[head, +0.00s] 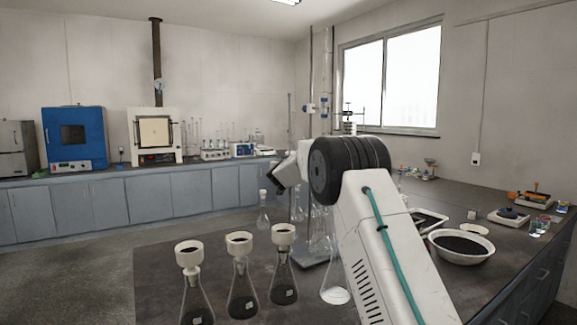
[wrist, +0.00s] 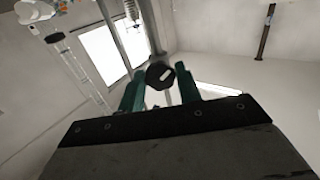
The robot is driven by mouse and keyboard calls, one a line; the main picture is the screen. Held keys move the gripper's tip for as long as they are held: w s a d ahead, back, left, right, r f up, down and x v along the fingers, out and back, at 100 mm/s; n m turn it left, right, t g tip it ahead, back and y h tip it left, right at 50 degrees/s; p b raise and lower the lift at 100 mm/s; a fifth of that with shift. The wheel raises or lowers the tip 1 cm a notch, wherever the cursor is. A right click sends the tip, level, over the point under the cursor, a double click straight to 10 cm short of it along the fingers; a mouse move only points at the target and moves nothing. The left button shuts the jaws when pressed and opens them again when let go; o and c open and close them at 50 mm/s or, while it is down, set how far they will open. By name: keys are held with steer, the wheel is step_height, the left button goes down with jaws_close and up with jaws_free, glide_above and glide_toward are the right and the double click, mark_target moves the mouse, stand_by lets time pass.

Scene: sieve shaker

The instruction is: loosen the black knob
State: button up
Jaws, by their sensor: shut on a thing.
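The black knob (wrist: 159,73) shows in the wrist view as a small dark round piece with a pale mark on its face. It sits between the two green fingers of my gripper (wrist: 158,83), which are shut on it. In the head view my arm covers the knob and my fingers. A rod frame (head: 349,115) stands behind my arm, in front of the window; I cannot tell whether the knob belongs to it.
Several flasks with white funnels (head: 240,275) stand on the dark bench left of my arm. A white bowl of dark grains (head: 461,246) is at right. Tall glass columns (head: 327,90) rise behind. The grey floor (head: 70,275) at left is clear.

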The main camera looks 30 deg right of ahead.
steer(key=o, duration=1)
steer(key=shift+c, duration=0.2)
steer(key=v, duration=0.7)
steer(key=shift+s+a, duration=0.25)
steer(key=shift+s, duration=0.1)
